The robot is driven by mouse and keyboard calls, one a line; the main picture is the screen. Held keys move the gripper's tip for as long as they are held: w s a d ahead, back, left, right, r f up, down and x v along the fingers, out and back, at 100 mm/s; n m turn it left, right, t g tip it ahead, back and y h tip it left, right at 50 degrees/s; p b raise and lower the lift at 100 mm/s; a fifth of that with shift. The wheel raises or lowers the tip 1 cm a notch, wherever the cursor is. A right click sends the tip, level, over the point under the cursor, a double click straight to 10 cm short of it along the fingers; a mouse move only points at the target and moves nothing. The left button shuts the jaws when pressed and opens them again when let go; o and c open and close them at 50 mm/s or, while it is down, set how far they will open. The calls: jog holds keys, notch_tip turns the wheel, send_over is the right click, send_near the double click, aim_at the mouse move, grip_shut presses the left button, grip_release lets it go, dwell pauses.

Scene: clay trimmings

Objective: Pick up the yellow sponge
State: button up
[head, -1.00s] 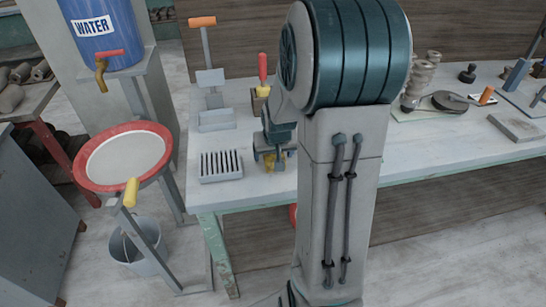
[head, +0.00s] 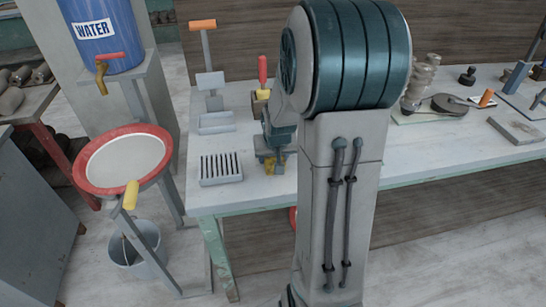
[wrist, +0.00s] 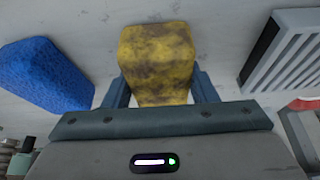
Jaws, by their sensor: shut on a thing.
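The yellow sponge (wrist: 158,60) has dark stains and sits between the two fingers of my gripper (wrist: 155,88) in the wrist view. The fingers are shut on it, one on each side. In the head view my gripper (head: 274,165) is over the left part of the white table, with a small bit of the yellow sponge (head: 270,167) showing at the fingers. My arm hides the area to the right of it. I cannot tell whether the sponge touches the tabletop.
A blue sponge-like block (wrist: 45,75) lies to the left in the wrist view. A slotted grey rack (head: 220,168) stands left of my gripper, with a shallow grey tray (head: 216,123) behind it. A red-handled tool (head: 262,72) stands behind my gripper. A red-rimmed round basin (head: 125,160) stands off the table's left end.

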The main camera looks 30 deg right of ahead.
jog(key=shift+r, duration=0.55)
notch_tip(320, 180, up, 4)
jog(key=shift+f, duration=0.2)
jog(key=s+d+r, duration=0.5)
jog(key=d+r, duration=0.1)
jog(key=d, duration=0.4)
jog(key=shift+s+r, duration=0.35)
jog(key=shift+o, duration=0.4)
